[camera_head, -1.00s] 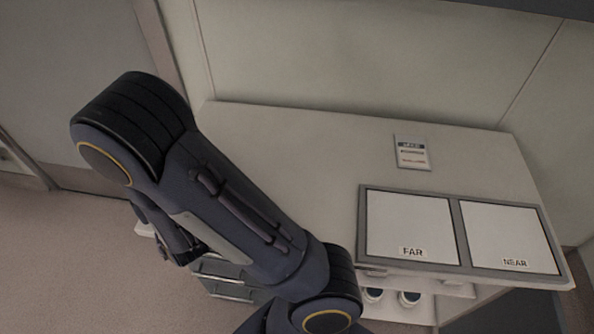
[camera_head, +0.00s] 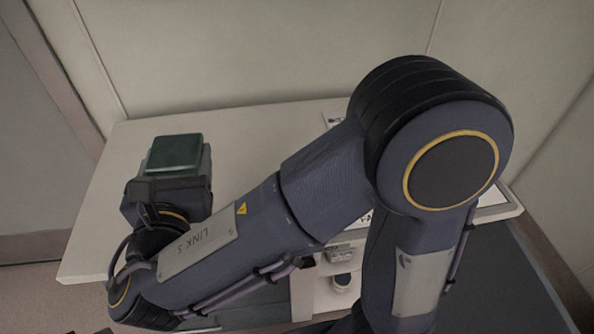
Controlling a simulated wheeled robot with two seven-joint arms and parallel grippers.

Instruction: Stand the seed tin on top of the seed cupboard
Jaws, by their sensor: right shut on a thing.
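A dark green box-shaped tin (camera_head: 176,152), which I take as the seed tin, is at the left in the head view. My right gripper (camera_head: 178,180) is shut on it from the near side. The tin shows over the left part of a white top (camera_head: 105,210). I cannot tell if it touches that top, and its lower part is hidden by my gripper. The white top belongs to a unit with shelves below; I cannot tell if this is the seed cupboard. My left gripper is not in view.
My right arm covers much of the top's middle and right. Part of a label card (camera_head: 333,117) and a corner of the tray (camera_head: 497,204) show behind it. A small cup (camera_head: 343,281) stands on a shelf below. The top's left end looks clear; a wall (camera_head: 270,50) stands behind.

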